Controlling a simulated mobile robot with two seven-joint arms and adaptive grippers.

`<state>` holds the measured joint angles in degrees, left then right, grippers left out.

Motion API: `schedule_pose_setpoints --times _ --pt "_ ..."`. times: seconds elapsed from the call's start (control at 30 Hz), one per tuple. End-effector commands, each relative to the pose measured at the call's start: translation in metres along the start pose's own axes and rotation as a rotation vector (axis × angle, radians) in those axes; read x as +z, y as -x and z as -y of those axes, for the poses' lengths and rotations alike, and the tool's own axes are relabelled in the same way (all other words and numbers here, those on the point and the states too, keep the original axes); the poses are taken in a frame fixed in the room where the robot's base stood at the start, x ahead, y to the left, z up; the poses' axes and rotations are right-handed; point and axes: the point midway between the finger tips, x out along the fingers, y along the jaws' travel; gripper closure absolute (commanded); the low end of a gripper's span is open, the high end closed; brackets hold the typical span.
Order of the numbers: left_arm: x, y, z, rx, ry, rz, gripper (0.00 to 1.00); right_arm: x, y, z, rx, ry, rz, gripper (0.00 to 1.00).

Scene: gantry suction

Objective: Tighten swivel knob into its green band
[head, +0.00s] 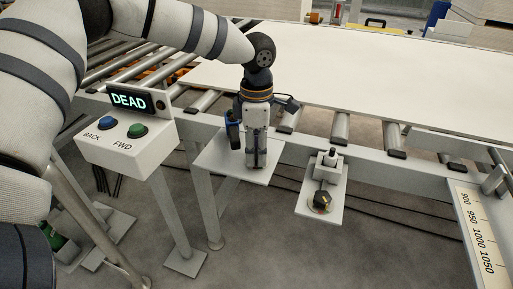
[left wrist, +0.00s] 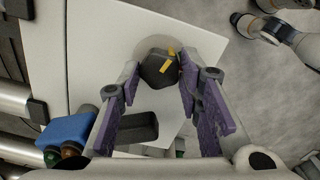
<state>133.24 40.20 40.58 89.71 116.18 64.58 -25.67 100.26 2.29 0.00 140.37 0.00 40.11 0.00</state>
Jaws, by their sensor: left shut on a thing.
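My left gripper (head: 256,166) points down over a pale plate (head: 212,150) beside the conveyor in the head view. In the left wrist view its purple-padded fingers (left wrist: 160,80) are shut on a dark faceted knob (left wrist: 154,70) with a yellow pointer mark. The knob sits on a round grey disc on the plate; no green band shows around it there. The gripper hides this knob in the head view. A second dark knob (head: 322,199) stands on a smaller plate (head: 309,210) to the right, with a small coloured ring under it.
A control box (head: 122,151) at the left has a lit "DEAD" display (head: 129,101), a blue BACK button (head: 106,124) and a green FWD button (head: 138,131). A large white panel (head: 360,75) lies on the rollers behind. A numbered scale (head: 478,240) is at the right.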

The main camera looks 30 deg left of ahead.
Motion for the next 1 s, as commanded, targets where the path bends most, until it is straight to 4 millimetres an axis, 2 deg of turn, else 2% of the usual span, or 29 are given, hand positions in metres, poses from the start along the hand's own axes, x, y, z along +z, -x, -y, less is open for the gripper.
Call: schedule_pose_setpoints --times 0.13,0.17,0.2,0.23,0.57,0.67,0.9,1.0 --pt "0.000 0.000 0.000 0.000 0.000 0.001 0.95 0.000 0.000 0.000 0.000 0.000 0.000 0.60" --pt "0.000 0.000 0.000 0.000 0.001 0.001 0.61 0.000 0.000 0.000 0.000 0.000 0.000 0.60" --pt "0.000 0.000 0.000 0.000 0.001 0.001 0.52 0.000 0.000 0.000 0.000 0.000 0.000 0.60" --pt "0.000 0.000 0.000 0.000 0.001 0.001 0.47 0.000 0.000 0.000 0.000 0.000 0.000 0.60" --pt "0.001 0.004 0.000 0.001 0.002 0.001 0.47 0.000 0.000 0.000 0.000 0.000 0.000 0.60" --pt "0.001 0.023 -0.001 0.004 0.002 0.003 0.47 0.000 0.000 0.000 0.000 0.000 0.000 0.60" --pt "0.001 0.088 -0.001 0.004 0.002 0.003 0.47 0.000 0.000 0.000 0.000 0.000 0.000 0.60" --pt "0.001 0.106 -0.001 0.002 0.002 0.002 0.47 0.000 0.000 0.000 0.000 0.000 0.000 0.60"
